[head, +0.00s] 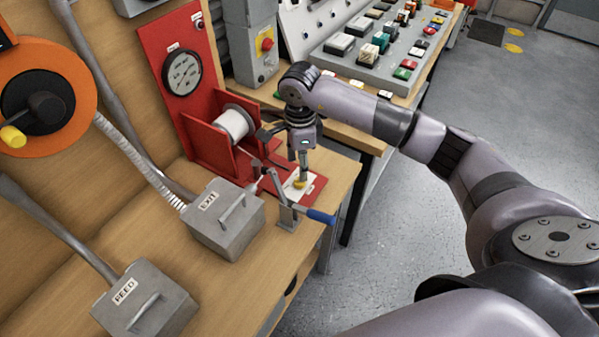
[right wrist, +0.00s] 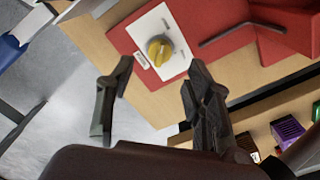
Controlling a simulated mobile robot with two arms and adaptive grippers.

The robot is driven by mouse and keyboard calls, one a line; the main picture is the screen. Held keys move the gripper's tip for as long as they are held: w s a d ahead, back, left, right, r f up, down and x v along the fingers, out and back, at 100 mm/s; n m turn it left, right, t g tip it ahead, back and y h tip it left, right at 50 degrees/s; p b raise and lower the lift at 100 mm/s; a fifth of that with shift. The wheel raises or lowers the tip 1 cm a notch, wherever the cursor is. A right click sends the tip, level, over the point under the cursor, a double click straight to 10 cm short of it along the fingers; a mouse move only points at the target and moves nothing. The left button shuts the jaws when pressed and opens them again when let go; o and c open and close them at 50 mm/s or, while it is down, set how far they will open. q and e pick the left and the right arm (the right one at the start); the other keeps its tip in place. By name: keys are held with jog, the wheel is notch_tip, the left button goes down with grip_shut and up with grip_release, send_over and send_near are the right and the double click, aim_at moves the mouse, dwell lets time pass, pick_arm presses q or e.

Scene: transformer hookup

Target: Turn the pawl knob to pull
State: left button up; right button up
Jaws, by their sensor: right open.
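The pawl knob (head: 300,184) is small and yellow on a white plate on the red winch base, near the bench's front edge. In the right wrist view the yellow knob (right wrist: 160,50) has a raised grip bar and sits on the white plate (right wrist: 172,22). A small label lies beside it, too small to read. My right gripper (head: 304,168) points down just over the knob. In the right wrist view my right gripper (right wrist: 160,68) is open, its two fingers apart with the knob showing beyond and between their tips. My left gripper is not in view.
A crank with a blue handle (head: 320,216) stands close in front of the knob. The red winch frame (head: 205,145) holds a white spool (head: 234,123) behind it. A grey EXIT box (head: 228,228) sits to the left. A panel of colored switches (head: 375,50) is behind my right arm.

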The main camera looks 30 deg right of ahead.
notch_tip(320, 180, down, 4)
jog(key=shift+f+p, duration=0.1)
jog(key=shift+p, duration=0.2)
jog(key=shift+f, duration=0.65)
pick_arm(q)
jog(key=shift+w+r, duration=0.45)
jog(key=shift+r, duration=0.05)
pick_arm(e)
grip_shut()
